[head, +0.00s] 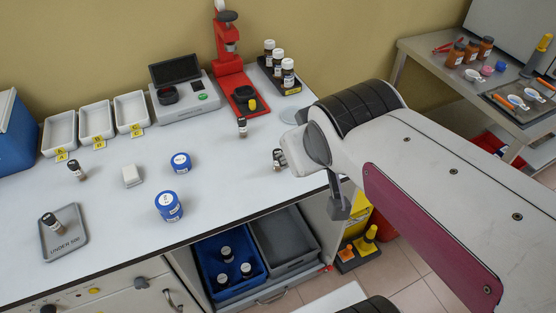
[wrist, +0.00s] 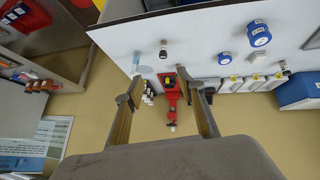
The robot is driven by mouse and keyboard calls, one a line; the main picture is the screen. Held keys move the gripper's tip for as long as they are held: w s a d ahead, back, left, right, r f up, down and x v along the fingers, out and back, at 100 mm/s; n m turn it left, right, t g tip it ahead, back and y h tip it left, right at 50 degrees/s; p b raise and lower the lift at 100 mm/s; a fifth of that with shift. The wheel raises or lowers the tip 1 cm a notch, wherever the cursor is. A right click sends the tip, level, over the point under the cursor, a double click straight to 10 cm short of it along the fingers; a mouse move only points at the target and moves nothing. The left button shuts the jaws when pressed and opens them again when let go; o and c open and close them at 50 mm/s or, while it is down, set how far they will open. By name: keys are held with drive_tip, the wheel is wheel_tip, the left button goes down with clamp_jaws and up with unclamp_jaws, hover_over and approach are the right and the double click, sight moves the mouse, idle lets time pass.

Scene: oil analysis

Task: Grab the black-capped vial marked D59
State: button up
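Several small black-capped vials show, and I cannot read which is D59. In the head view, one vial (head: 242,127) stands by the red stand. Another (head: 279,158) is beside my arm, partly hidden by it. A third (head: 77,170) is near the white trays, and one lies tilted (head: 52,223) on a grey tray. Others (head: 226,254) stand in a blue bin below the counter. My gripper (wrist: 167,88) is open and empty in the wrist view, its fingers spread wide. A vial (wrist: 163,50) shows beyond the fingertips, apart from them.
A red stand (head: 229,60), a scale (head: 186,103) and brown white-capped bottles (head: 287,73) line the back. Two blue-lidded jars (head: 169,207) and a white block (head: 131,176) stand on the counter (head: 120,235). Its front middle is clear. A side table (head: 430,58) stands right.

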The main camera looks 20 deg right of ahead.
drive_tip(key=w+d+f+n+t+y, duration=0.1)
drive_tip(key=w+d+n+t, duration=0.3)
drive_tip(key=w, duration=0.8)
drive_tip(key=w+d+f+n+t+y, duration=0.1)
drive_tip(key=w+d+n+t, duration=0.15)
drive_tip(key=w+d, duration=0.65)
drive_tip(key=s+a+f+n+y, duration=0.1)
drive_tip(key=f+y, duration=0.3)
drive_tip(key=f, duration=0.1)
drive_tip(key=s+a+f+n+y, duration=0.1)
drive_tip(key=s+a+f+y, duration=0.1)
drive_tip(key=f+y, duration=0.2)
drive_tip(key=s+a+f+n+g+y, duration=0.1)
drive_tip(key=s+f+y, duration=0.1)
drive_tip(key=f, duration=0.3)
drive_tip(key=shift+s+a+f+y, duration=0.1)
drive_tip(key=shift+a+f+y, duration=0.2)
drive_tip(key=shift+y, duration=0.6)
drive_tip(key=shift+m+y, duration=0.25)
drive_tip(key=shift+y, duration=0.25)
drive_tip(key=s+f, duration=0.2)
drive_tip(key=f, duration=0.1)
drive_tip(key=s+f, duration=0.1)
drive_tip(key=f, duration=0.1)
drive_tip(key=shift+s+d, duration=0.3)
drive_tip(key=shift+a, duration=0.1)
drive_tip(key=shift+x, duration=1.25)
